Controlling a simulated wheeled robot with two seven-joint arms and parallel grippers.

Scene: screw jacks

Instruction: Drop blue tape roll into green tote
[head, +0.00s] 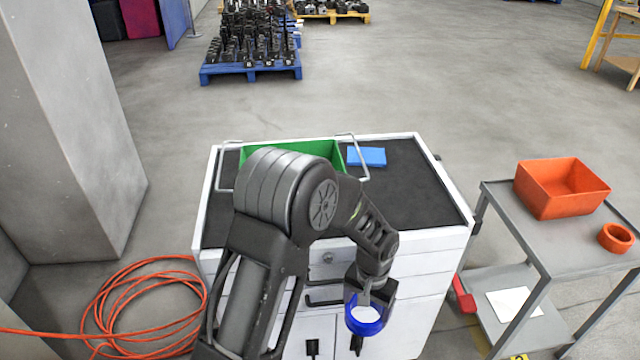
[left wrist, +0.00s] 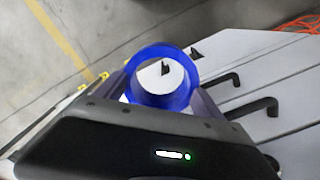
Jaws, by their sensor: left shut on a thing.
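The blue tape roll (head: 366,325) is held by my left gripper (head: 368,302) in front of the white cabinet's drawers. It also shows in the left wrist view (left wrist: 163,100), between the jaws, with its hole facing the camera. The left gripper points down and is shut on the roll. The green tote (head: 293,148) stands on the cabinet's dark top, behind my left arm, which hides most of it. The roll is below and in front of the tote, apart from it. My right gripper is not in view.
The white cabinet (head: 440,238) has raised metal handles on top. A flat blue item (head: 368,157) lies right of the tote. A grey cart (head: 560,238) holds an orange bin (head: 562,190) and an orange roll (head: 615,238). An orange hose (head: 140,305) lies coiled at left.

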